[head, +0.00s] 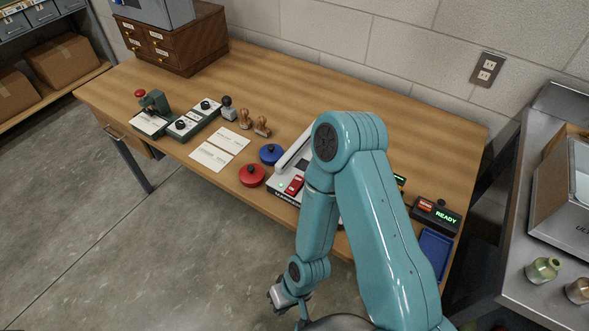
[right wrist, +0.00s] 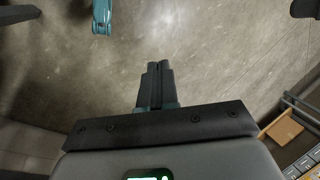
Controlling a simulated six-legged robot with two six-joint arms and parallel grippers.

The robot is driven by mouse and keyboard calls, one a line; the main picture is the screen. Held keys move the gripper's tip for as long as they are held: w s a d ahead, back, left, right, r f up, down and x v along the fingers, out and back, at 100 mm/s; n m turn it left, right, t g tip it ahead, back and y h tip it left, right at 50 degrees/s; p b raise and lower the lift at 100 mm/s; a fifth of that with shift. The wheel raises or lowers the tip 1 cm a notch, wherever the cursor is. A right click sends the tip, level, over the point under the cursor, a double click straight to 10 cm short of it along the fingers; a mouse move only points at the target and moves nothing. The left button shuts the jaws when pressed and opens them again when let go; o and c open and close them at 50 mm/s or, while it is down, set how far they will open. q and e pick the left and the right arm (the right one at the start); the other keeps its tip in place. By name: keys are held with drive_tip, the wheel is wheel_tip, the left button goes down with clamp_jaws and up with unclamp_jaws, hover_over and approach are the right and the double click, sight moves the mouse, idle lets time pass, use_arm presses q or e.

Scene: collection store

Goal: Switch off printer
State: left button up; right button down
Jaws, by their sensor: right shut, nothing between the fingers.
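A black device (head: 436,216) with a lit green READY display stands at the right end of the wooden desk. A white device (head: 280,192) with a red switch (head: 294,186) on its front stands to its left, largely hidden behind my right arm. I cannot tell for certain which one is the printer. My right gripper (head: 276,297) is low in front of the desk, apart from both devices. In the right wrist view its fingers (right wrist: 157,85) are shut and empty, over the concrete floor. My left gripper is not in view.
Red (head: 252,175) and blue (head: 270,154) round tins, paper cards (head: 212,157), stamps (head: 254,124) and a green stamping device (head: 153,103) are on the desk. A blue tray (head: 434,252) lies at its right. A metal bench (head: 509,202) stands right. Floor on the left is clear.

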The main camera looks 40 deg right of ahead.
wheel_tip(320, 180, up, 34)
drive_tip(key=n+h+p, duration=0.5)
drive_tip(key=n+h, duration=0.1)
hover_over(299, 180)
drive_tip(key=s+a, duration=0.1)
drive_tip(key=a, duration=0.2)
drive_tip(key=shift+s+f, duration=0.15)
drive_tip(key=shift+f, duration=0.15)
drive_tip(key=f, duration=0.4)
drive_tip(key=d+f+p, duration=0.1)
drive_tip(key=f, duration=0.4)
drive_tip(key=w+d+f, duration=0.1)
drive_tip(key=f, duration=0.3)
drive_tip(key=shift+d+f, duration=0.2)
drive_tip(key=shift+f, duration=0.2)
